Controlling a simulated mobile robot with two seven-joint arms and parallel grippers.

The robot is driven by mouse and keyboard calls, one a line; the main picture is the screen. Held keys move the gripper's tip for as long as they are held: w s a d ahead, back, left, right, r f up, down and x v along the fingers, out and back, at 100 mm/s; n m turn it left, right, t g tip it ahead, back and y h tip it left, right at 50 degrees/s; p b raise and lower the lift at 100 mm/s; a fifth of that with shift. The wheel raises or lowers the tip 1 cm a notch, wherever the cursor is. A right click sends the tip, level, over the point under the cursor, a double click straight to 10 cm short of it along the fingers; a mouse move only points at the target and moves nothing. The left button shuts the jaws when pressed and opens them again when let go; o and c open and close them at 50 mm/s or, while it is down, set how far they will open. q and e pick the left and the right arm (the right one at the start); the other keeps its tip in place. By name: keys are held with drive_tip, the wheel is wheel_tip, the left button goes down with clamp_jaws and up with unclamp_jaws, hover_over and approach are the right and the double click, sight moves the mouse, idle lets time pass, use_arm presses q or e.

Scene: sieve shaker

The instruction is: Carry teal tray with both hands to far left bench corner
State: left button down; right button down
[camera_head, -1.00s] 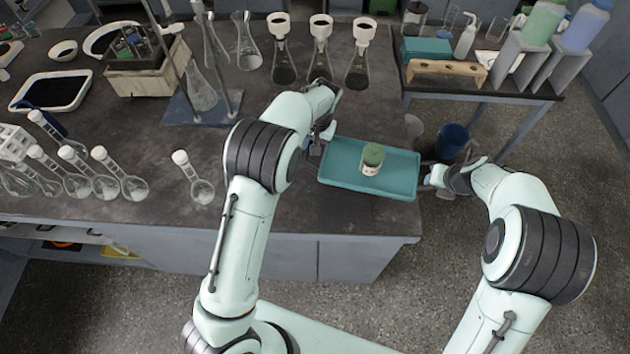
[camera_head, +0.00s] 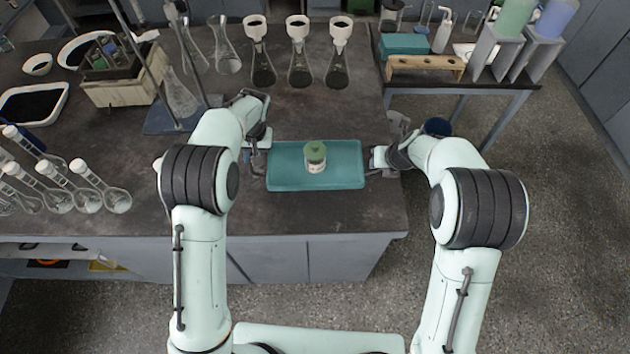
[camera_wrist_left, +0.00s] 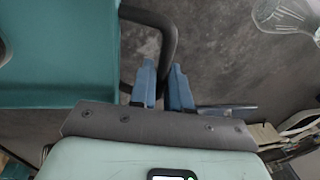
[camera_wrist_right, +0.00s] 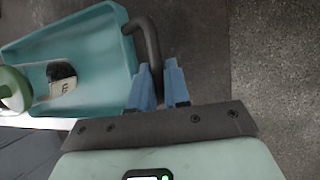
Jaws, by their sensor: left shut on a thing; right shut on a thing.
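The teal tray (camera_head: 290,179) is level between my two grippers near the bench's right end, in the head view. A jar with a green lid (camera_head: 316,157) stands upright on it, near its middle. My left gripper (camera_wrist_left: 167,92) is shut on the dark handle at the tray's left end. My right gripper (camera_wrist_right: 161,88) is shut on the dark handle at the right end. The tray also shows in the left wrist view (camera_wrist_left: 60,60) and the right wrist view (camera_wrist_right: 85,40). Whether the tray touches the bench top (camera_head: 330,115) I cannot tell.
Several flasks with white caps (camera_head: 85,188) stand at the bench's left front. A clamp stand on a blue base (camera_head: 168,122), a wooden crate (camera_head: 120,90) and a black-filled white tray (camera_head: 35,103) occupy the left. Flasks with funnels (camera_head: 298,65) line the back. Bare bench lies around the teal tray.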

use_arm(q)
drive_tip(key=shift+f, duration=0.1)
use_arm(e)
drive_tip(key=shift+f, duration=0.1)
